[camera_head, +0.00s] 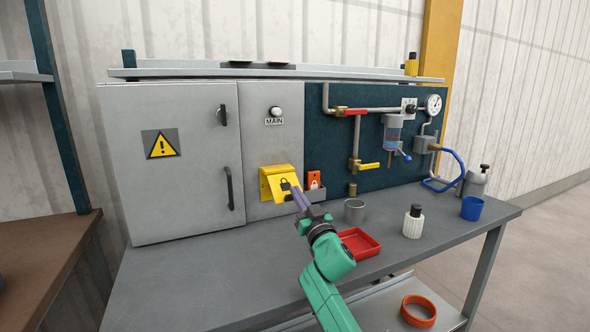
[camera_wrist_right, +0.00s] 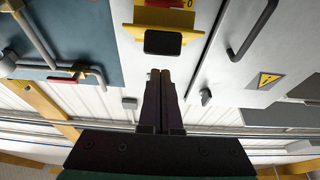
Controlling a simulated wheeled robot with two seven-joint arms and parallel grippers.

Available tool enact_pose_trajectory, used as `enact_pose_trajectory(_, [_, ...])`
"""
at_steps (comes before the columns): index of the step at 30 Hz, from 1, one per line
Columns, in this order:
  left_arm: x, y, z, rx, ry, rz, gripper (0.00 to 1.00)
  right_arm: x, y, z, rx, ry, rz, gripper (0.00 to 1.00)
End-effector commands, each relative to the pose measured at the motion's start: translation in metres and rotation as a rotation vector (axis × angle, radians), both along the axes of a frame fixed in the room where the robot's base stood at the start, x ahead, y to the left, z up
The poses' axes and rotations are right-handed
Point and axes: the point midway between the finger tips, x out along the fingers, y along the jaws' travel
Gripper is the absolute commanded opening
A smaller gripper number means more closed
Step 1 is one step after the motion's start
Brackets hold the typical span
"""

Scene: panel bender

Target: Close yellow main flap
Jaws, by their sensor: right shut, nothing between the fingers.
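In the wrist view the shut fingertips (camera_wrist_right: 166,73) appear just below the flap; contact cannot be told. My left gripper is out of view.
A grey cabinet door (camera_head: 180,165) with a black handle is left of the flap. A red padlock tag (camera_head: 314,180) sits in a small holder to the right. A grey cup (camera_head: 354,211), red tray (camera_head: 359,243) and white bottle (camera_head: 413,222) stand on the bench.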

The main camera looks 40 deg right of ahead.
Motion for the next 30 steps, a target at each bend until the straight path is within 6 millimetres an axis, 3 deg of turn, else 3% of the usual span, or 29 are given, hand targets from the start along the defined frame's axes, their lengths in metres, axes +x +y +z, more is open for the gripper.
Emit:
enact_pose_trajectory(7, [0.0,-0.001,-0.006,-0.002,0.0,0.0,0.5,0.002,-0.001,-0.011,0.0,0.001,-0.001,0.0])
enact_pose_trajectory(23, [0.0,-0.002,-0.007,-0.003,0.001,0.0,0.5,0.002,-0.001,-0.012,-0.001,0.001,0.0,0.0])
enact_pose_trajectory(30, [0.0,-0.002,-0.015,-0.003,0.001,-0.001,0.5,-0.017,0.006,-0.023,0.0,0.002,0.0,0.0])
